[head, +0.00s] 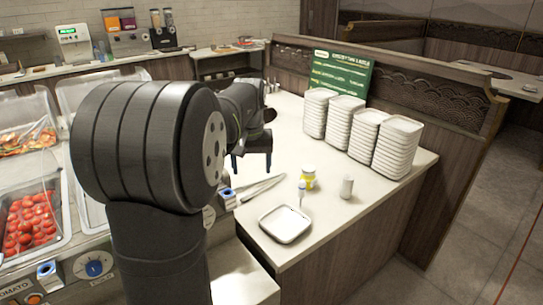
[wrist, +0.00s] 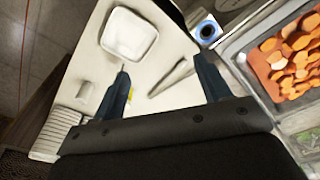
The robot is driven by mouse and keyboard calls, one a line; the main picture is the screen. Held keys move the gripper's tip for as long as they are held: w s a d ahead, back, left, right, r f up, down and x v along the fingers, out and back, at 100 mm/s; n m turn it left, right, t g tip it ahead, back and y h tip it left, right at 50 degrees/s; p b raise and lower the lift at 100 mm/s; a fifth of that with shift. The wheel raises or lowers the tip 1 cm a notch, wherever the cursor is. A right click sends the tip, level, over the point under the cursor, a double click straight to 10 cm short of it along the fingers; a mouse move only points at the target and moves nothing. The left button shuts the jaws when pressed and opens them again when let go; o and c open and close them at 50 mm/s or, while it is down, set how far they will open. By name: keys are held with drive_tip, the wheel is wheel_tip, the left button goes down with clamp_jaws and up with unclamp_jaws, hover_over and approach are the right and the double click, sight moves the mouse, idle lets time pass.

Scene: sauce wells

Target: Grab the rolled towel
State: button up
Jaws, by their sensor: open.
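A small white roll, apparently the rolled towel (head: 346,187), stands on the counter right of the yellow jar. A small white shape in the wrist view (wrist: 84,91), left of my left finger, looks like the same roll. My gripper (head: 252,162) is open and empty above the counter, left of the roll and apart from it. In the wrist view my gripper (wrist: 160,64) has its fingers spread wide, with tongs (wrist: 171,78) lying on the counter below between them.
A square white dish (head: 285,224) lies near the counter's front edge. A yellow jar (head: 308,178) and a small bottle (head: 301,193) stand behind it. Stacks of white plates (head: 345,118) and a green sign (head: 341,71) are at the back. Food bins (head: 34,222) are at left.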

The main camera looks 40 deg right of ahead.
drive_tip(key=m+h, duration=0.4)
drive_tip(key=m, duration=0.5)
approach(348, 178)
drive_tip(key=x, duration=0.5)
drive_tip(key=w+x, duration=0.1)
drive_tip(key=x, duration=0.1)
drive_tip(key=shift+f, duration=0.35)
drive_tip(key=shift+s+x, duration=0.15)
drive_tip(key=shift+x, duration=1.15)
drive_tip(key=shift+s+x, duration=0.2)
drive_tip(key=shift+x, duration=1.05)
drive_tip(key=shift+d, duration=0.15)
drive_tip(key=c, duration=1.1)
drive_tip(key=shift+r, duration=0.1)
